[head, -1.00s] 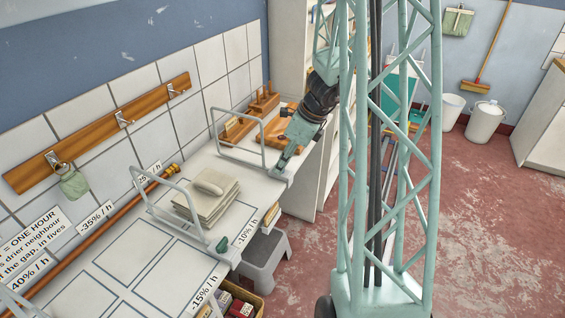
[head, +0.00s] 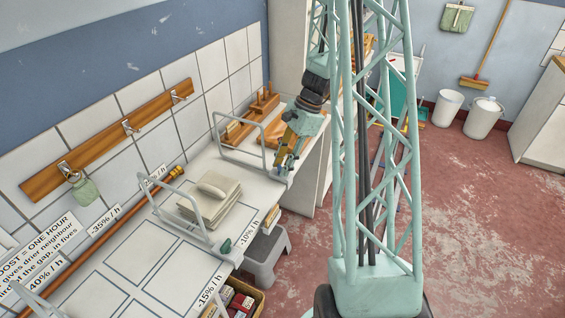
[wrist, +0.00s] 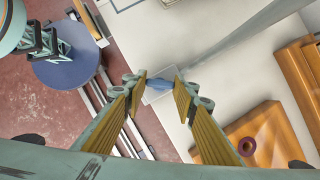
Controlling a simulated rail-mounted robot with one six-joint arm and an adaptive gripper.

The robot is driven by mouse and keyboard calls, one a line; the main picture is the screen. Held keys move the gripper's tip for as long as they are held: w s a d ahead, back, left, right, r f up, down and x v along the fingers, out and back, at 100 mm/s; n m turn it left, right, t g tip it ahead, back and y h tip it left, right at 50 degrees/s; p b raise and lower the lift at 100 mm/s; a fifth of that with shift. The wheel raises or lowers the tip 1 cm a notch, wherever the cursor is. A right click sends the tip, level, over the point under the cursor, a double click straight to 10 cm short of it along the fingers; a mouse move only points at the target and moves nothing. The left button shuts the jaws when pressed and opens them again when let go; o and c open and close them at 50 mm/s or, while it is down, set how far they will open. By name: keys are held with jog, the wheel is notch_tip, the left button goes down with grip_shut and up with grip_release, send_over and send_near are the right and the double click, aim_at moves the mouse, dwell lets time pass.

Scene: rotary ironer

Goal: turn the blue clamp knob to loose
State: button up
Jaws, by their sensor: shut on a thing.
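The blue clamp knob (wrist: 159,84) shows in the wrist view between the tips of my gripper (wrist: 159,79), at the edge of the white worktop. My gripper's yellow-padded fingers are shut on the knob, one on each side. In the head view my gripper (head: 286,163) reaches down to the near edge of the worktop, beside a metal rail frame. The knob is small there and mostly hidden by the fingers. I cannot read any loose or tight marking.
The white worktop (head: 145,258) carries a folded cloth stack (head: 212,203), a green knob (head: 225,246) and metal rail frames (head: 240,132). Wooden pieces (head: 264,103) lie behind my gripper. A grey stool (head: 266,255) stands below the edge. The red floor is open at right.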

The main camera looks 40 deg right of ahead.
jog(key=n, duration=0.2)
jog(key=n+g+p, duration=0.1)
jog(key=shift+w+n+g, duration=0.15)
jog(key=shift+n+g, duration=0.15)
jog(key=shift+n, duration=0.1)
jog(key=shift+n+g, duration=0.7)
jog(key=shift+n, duration=1.1)
jog(key=o, duration=0.9)
jog(key=shift+w, duration=0.1)
jog(key=shift+v, duration=6)
jog(key=shift+a, duration=0.1)
